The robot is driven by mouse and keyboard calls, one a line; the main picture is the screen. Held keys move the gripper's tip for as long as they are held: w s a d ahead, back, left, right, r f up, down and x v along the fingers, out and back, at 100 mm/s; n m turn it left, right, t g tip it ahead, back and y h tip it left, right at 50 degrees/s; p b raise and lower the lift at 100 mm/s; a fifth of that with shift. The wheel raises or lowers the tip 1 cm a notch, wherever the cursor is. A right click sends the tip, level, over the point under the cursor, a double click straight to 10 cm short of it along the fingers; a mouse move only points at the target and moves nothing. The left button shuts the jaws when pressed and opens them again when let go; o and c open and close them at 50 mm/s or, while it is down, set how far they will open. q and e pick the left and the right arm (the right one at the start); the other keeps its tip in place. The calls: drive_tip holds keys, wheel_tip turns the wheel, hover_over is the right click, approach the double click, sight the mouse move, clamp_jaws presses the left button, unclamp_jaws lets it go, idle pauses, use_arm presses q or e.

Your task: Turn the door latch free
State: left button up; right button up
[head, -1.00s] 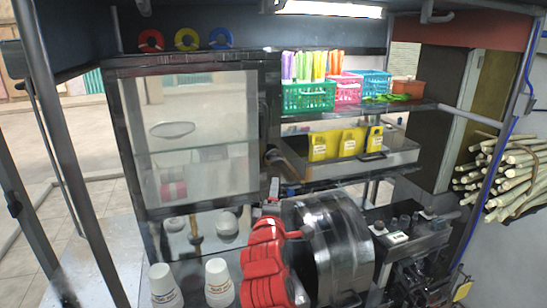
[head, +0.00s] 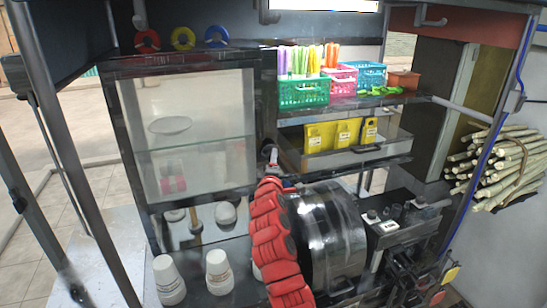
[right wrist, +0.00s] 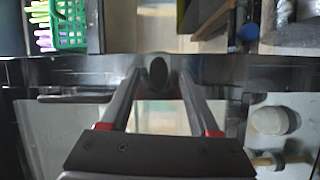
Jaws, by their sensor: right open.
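The glass-fronted cabinet door (head: 198,125) stands at left centre in the head view, in a dark frame, and looks closed. The latch is a dark oval knob (right wrist: 158,73) on the door's frame in the right wrist view. My right gripper (right wrist: 160,78) is open, with one finger on each side of the knob near the fingertips. I cannot tell whether the fingers touch it. In the head view my right gripper (head: 270,163) is at the lower right corner of the door frame and largely hides the latch. My left gripper is not in view.
A dark handle (right wrist: 75,97) lies beside the latch. Baskets (head: 303,92) and a tray with yellow cartons (head: 342,133) sit to the right.

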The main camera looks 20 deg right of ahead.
drive_tip(key=shift+x, duration=0.75)
drive_tip(key=shift+r, duration=0.1)
clamp_jaws()
